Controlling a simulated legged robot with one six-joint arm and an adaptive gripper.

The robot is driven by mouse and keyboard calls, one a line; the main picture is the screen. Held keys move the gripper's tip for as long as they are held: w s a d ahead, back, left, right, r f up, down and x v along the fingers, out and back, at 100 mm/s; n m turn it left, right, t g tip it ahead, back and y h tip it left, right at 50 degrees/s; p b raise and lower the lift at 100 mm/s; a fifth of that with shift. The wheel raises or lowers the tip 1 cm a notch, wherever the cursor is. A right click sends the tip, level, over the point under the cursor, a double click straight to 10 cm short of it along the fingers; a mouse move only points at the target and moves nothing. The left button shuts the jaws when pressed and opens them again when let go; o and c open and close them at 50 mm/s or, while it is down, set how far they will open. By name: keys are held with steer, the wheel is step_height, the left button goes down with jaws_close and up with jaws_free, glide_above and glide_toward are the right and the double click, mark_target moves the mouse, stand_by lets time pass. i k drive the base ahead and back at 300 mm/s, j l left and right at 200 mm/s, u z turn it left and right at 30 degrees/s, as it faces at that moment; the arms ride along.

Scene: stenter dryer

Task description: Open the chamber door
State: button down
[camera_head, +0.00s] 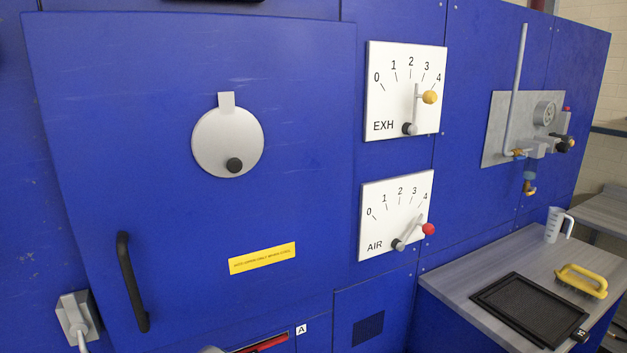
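The chamber door (290,140) is a large blue panel at the left and middle of the head view. It looks shut, lying along the machine front. A black vertical bar handle (131,282) is on its lower left. A round silver cover (228,142) with a dark knob is in its upper middle, and a yellow label (262,258) is below that. A grey bracket with a lever (77,316) is just left of the door's lower edge; the lever's lower end is cut off by the frame. My gripper is not in view, and nothing is seen touching the handle.
Right of the door are the EXH dial (405,90) with a yellow knob and the AIR dial (396,214) with a red knob. A grey pipe panel (497,130) is farther right. The bench (460,272) at lower right holds a black tray, a yellow brush and a jug.

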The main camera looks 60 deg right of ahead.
mark_target(171, 249)
steer(key=k+l+z, duration=0.1)
steer(key=z, duration=0.25)
steer(key=l+z, duration=0.2)
steer(key=z, duration=0.15)
steer(key=i+j+z, duration=0.45)
steer(key=j+z, duration=0.25)
steer(key=k+l+u, duration=0.4)
steer(key=k, duration=0.35)
steer(key=k+j, duration=0.1)
steer(key=j, duration=0.25)
steer(key=k+j+u, duration=0.1)
steer(key=j, duration=0.2)
